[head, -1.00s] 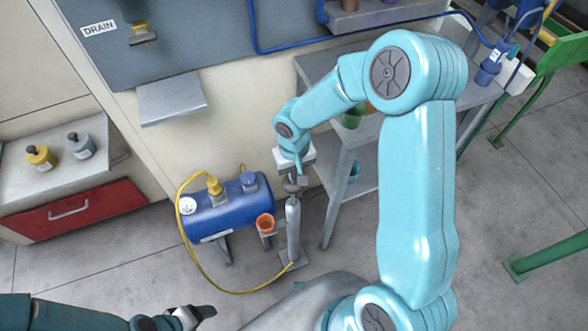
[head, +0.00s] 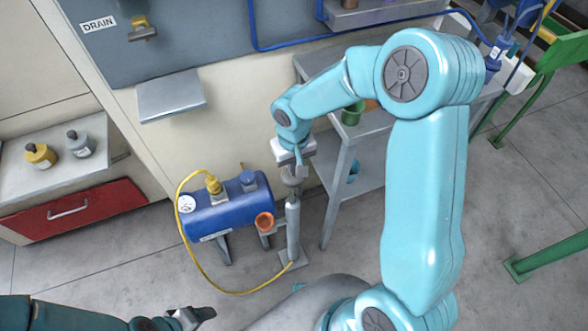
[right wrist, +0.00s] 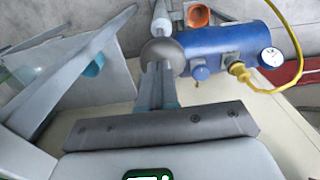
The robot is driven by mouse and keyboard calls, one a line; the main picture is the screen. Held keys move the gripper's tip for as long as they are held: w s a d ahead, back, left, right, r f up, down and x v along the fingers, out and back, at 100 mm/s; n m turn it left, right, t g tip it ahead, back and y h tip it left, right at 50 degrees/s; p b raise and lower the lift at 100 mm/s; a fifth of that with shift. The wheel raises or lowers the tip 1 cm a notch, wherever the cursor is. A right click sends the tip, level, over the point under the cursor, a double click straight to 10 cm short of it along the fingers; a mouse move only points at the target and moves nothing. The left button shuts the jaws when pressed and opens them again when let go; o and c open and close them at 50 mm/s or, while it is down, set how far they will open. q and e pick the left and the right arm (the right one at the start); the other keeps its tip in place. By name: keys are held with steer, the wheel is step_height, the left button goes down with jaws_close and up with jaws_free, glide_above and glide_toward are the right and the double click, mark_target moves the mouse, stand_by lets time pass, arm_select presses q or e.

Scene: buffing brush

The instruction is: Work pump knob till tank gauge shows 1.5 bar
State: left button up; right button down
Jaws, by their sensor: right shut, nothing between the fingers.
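The pump (head: 293,230) is a slim grey upright cylinder on a small floor plate, with a rounded grey knob (head: 291,181) on top. The knob also shows in the right wrist view (right wrist: 160,52). My right gripper (head: 293,168) is shut and empty, its fingertips at the knob; I cannot tell whether they touch it. The blue tank (head: 230,211) lies beside the pump. Its round white gauge (head: 187,204) faces up at the left end; the gauge shows in the right wrist view (right wrist: 271,57), too small to read. My left gripper (head: 197,314) is low in the head view, away from the pump.
A yellow hose (head: 190,262) loops from the tank to the pump's foot. An orange cup (head: 265,222) sits between tank and pump. A grey shelved table (head: 343,190) stands close right of the pump. A red drawer (head: 75,208) is at the left.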

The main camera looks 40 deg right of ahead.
step_height(320, 180, up, 8)
stand_by(0.5)
steer(key=shift+w+f, duration=0.1)
steer(key=shift+w, duration=0.05)
stand_by(0.3)
steer(key=shift+a, duration=0.1)
stand_by(2.0)
